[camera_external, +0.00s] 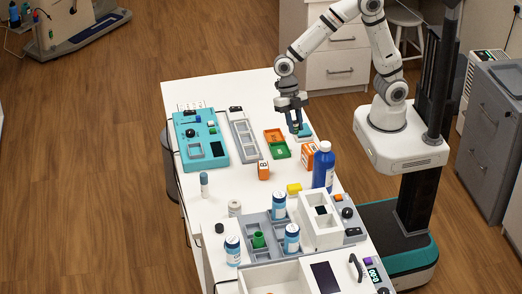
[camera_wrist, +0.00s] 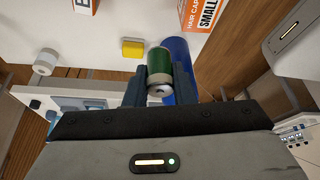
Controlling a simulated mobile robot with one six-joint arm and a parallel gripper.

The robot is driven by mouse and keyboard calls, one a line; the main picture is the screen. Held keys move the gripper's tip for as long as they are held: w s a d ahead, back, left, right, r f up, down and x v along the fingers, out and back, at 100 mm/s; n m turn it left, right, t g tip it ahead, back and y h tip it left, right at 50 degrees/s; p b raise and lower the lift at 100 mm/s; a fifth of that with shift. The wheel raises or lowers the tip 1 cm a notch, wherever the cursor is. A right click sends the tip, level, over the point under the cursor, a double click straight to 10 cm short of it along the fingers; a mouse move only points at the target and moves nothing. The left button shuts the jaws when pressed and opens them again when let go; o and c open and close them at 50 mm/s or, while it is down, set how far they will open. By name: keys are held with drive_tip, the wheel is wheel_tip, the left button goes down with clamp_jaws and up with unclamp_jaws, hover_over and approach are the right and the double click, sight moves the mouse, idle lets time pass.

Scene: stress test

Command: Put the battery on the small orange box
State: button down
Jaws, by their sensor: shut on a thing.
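My gripper (camera_external: 295,128) hangs above the far part of the white table. In the wrist view, my gripper (camera_wrist: 158,77) is shut on a green battery (camera_wrist: 159,67) with a silver end, held between the two fingers. In the external view the battery is too small to make out clearly. A smaller orange and white box (camera_external: 263,170) stands on the table below and left of the gripper. A larger orange and white box (camera_external: 309,156) stands just below it, beside the blue bottle. The wrist view shows a box reading "SMALL" (camera_wrist: 203,14) at the top right and another box (camera_wrist: 86,5) at the top left.
A tall blue bottle (camera_external: 323,168) stands near the larger box, with a yellow block (camera_external: 294,188) beside it. Green and orange trays (camera_external: 278,151) lie left of the gripper. Open white table lies around the smaller box. White-capped bottles (camera_external: 291,238) stand near the front.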

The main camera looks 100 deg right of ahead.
drive_tip(key=s+r+n+g+p, duration=0.1)
drive_tip(key=s+r+n, duration=0.15)
drive_tip(key=s, duration=0.35)
drive_tip(key=n, duration=0.1)
hover_over(315, 150)
drive_tip(key=d, duration=0.2)
drive_tip(key=shift+h, duration=0.3)
drive_tip(key=f, duration=0.4)
drive_tip(key=w+f, duration=0.1)
drive_tip(key=f, duration=0.1)
drive_tip(key=shift+a+p, duration=0.25)
drive_tip(key=shift+p, duration=0.1)
drive_tip(key=shift+f, duration=2.4)
drive_tip(key=shift+f, duration=0.2)
drive_tip(key=c, duration=1.2)
unclamp_jaws()
drive_tip(key=shift+c, duration=0.2)
drive_tip(key=shift+r, duration=0.15)
